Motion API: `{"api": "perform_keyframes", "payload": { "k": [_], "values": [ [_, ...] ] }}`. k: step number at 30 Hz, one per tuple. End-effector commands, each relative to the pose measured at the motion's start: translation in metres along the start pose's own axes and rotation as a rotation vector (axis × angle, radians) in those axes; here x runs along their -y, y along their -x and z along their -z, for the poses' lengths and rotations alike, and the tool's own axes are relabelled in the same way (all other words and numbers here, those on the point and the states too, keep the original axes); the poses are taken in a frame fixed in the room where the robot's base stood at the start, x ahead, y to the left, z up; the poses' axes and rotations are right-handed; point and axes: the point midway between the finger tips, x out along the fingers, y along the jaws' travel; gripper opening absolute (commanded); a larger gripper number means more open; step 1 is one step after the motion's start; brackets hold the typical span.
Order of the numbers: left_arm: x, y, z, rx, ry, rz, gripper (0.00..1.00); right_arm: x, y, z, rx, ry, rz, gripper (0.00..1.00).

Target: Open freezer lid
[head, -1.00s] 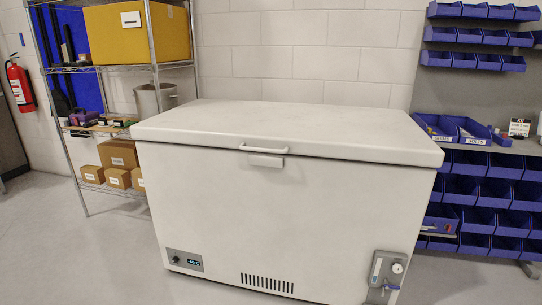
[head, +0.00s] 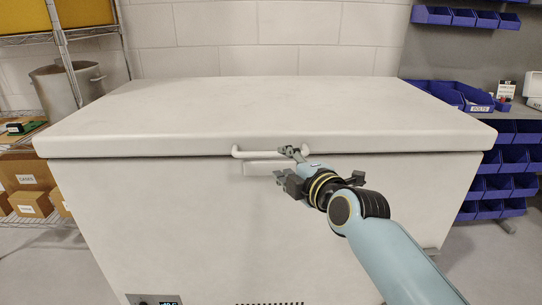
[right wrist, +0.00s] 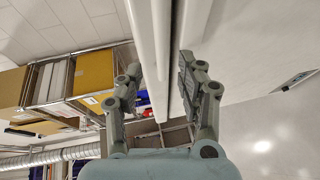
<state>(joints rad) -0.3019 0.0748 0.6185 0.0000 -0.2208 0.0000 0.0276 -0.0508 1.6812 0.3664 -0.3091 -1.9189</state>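The white chest freezer (head: 150,215) stands in front of me with its lid (head: 260,105) shut flat. The lid handle (head: 248,153) is a white bar on the front edge, left of my right gripper in the head view. My right gripper (head: 287,166) is at the right part of the handle, one finger at bar height and the other lower. In the right wrist view its fingers (right wrist: 158,68) are spread, with white edges of the freezer between them. I cannot tell whether they touch the handle. My left gripper is out of view.
A wire shelf with boxes (head: 27,170) and a grey bin (head: 55,90) stands at the left. Blue parts bins (head: 500,160) are at the right. A white block wall (head: 260,38) is behind the freezer. The lid top is clear.

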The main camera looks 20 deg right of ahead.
Motion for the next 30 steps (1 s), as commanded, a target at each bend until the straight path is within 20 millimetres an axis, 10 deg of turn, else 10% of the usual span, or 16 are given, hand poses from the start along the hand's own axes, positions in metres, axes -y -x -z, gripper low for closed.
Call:
{"api": "perform_keyframes", "payload": {
  "k": [12, 23, 30],
  "values": [
    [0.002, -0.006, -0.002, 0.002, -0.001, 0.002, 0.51, 0.001, -0.072, 0.0, 0.0, -0.001, 0.001, 0.38],
    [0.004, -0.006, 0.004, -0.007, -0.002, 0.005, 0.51, 0.001, -0.079, 0.0, 0.001, -0.002, 0.001, 0.38],
    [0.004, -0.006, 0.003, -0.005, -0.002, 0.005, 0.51, 0.001, -0.078, 0.0, 0.001, -0.002, 0.001, 0.09]
  ]
}}
